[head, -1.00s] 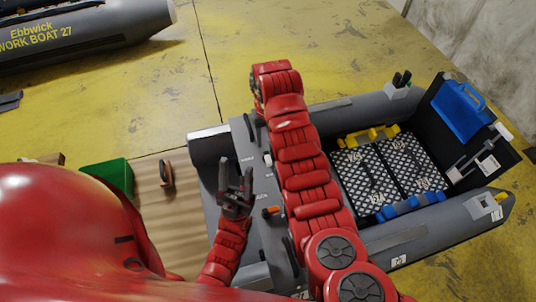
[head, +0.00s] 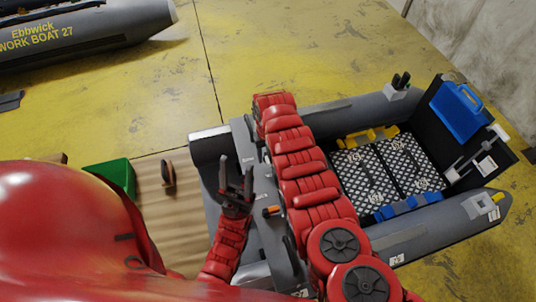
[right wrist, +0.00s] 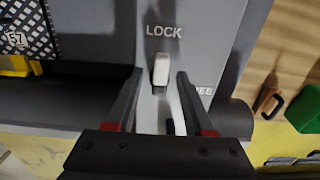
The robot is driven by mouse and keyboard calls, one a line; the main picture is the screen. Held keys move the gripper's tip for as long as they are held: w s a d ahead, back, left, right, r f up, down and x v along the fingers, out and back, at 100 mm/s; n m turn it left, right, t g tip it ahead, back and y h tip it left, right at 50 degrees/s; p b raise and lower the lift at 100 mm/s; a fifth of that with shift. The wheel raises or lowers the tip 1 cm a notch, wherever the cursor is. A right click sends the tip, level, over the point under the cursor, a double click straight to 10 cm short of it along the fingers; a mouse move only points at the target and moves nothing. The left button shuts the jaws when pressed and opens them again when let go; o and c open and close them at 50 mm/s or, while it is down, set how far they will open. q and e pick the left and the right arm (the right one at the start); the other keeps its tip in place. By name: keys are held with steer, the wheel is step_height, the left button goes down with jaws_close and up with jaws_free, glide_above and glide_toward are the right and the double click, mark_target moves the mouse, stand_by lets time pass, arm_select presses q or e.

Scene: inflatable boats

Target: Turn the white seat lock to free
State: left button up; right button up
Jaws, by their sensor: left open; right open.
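The white seat lock (right wrist: 161,70) is a small lever on a grey panel in the right wrist view. Its white end points toward the word LOCK (right wrist: 164,32). A second label (right wrist: 203,91), ending in "EE", is partly hidden beside my right finger. My right gripper (right wrist: 160,78) is open, with one finger on each side of the lever and visible gaps to it. In the head view my right arm hides that gripper. My left gripper (head: 237,170) is open and empty over the near end of the grey boat (head: 325,117).
The boat holds patterned panels (head: 405,165), a blue case (head: 458,112) and yellow and blue fittings. A green box (head: 112,175) and a dark-handled item (head: 168,175) lie on the left. Another boat (head: 85,25) is at upper left. Yellow floor is clear between the boats.

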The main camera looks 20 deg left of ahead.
jaws_close()
steer(key=shift+m, duration=0.4)
steer(key=m, duration=0.3)
steer(key=shift+s+a+m, duration=0.1)
steer(key=shift+a+m, duration=0.15)
steer(key=shift+m, duration=0.15)
steer(key=m, duration=0.3)
steer(key=m+b, duration=0.1)
steer(key=shift+a+m, duration=0.25)
steer(key=shift+m, duration=0.05)
steer(key=m+b, duration=0.1)
steer(key=m, duration=0.3)
steer(key=shift+a, duration=0.2)
steer(key=m, duration=0.1)
steer(key=m+b, duration=0.1)
steer(key=m, duration=0.1)
steer(key=m+b, duration=0.1)
steer(key=shift+w+a+m, duration=0.15)
steer(key=shift+w+m, duration=0.1)
steer(key=shift+m, duration=0.05)
